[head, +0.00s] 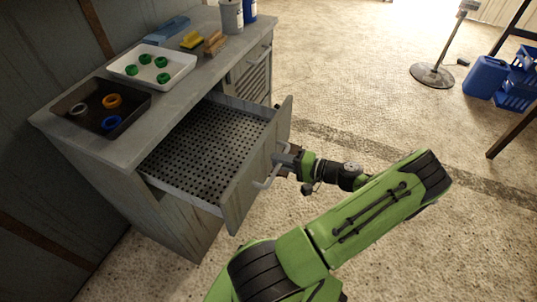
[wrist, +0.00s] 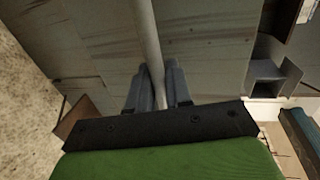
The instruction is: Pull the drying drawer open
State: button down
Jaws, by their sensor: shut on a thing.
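The drying drawer (head: 208,150) is pulled out of the grey cabinet in the head view. Its perforated floor shows and looks empty. Its front panel (head: 246,190) carries a pale bar handle (head: 266,182). My gripper (head: 284,162) is at the drawer front, shut on the handle. In the wrist view the two fingers of my gripper (wrist: 158,92) stand on either side of the handle bar (wrist: 146,35). The exact contact is partly hidden by the fingers.
On the cabinet top (head: 115,142) are a dark tray (head: 103,125) with rings, a white tray (head: 181,76) with green pieces, brushes and cans. A metal stand (head: 432,76) and blue containers (head: 486,78) are at the far right. The floor right of the drawer is mostly clear.

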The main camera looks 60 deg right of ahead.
jog(key=shift+s, duration=0.45)
jog(key=c, duration=1.2)
grip_release()
jog(key=p+v, duration=0.3)
jog(key=v, duration=1.2)
jog(key=shift+s, duration=0.35)
